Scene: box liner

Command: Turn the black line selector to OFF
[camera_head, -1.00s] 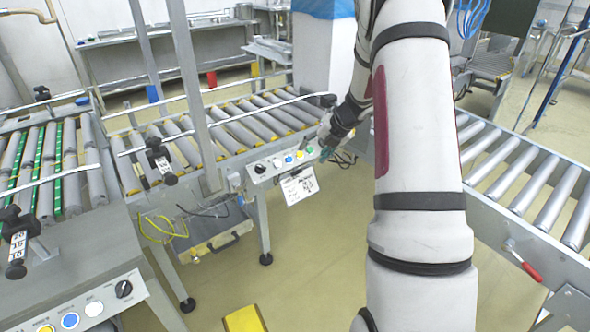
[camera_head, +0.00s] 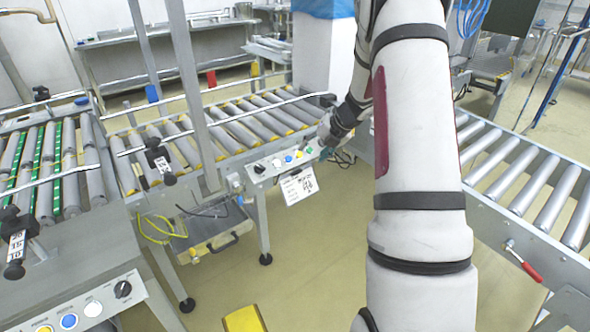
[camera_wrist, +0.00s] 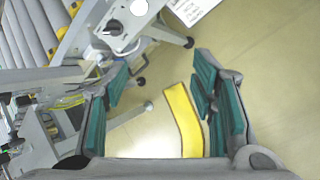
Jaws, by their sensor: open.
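A black selector knob (camera_head: 259,168) sits at the left end of the control panel (camera_head: 270,177) on the middle conveyor. White, blue and yellow buttons are to its right. A black knob (camera_wrist: 113,27) also shows at the top of the wrist view, beside a white button (camera_wrist: 139,7); its pointer setting is too small to read. My gripper (camera_head: 326,150) is near the panel's right end in the head view, apart from the knob. In the wrist view my gripper (camera_wrist: 160,104) is open and empty, its teal fingers wide apart, with the knob beyond them.
Another black knob (camera_head: 123,289) is on the nearer panel at lower left. A white paper label (camera_head: 299,185) hangs below the middle panel. A yellow object (camera_head: 244,319) is on the floor. A roller conveyor (camera_head: 530,185) runs along the right.

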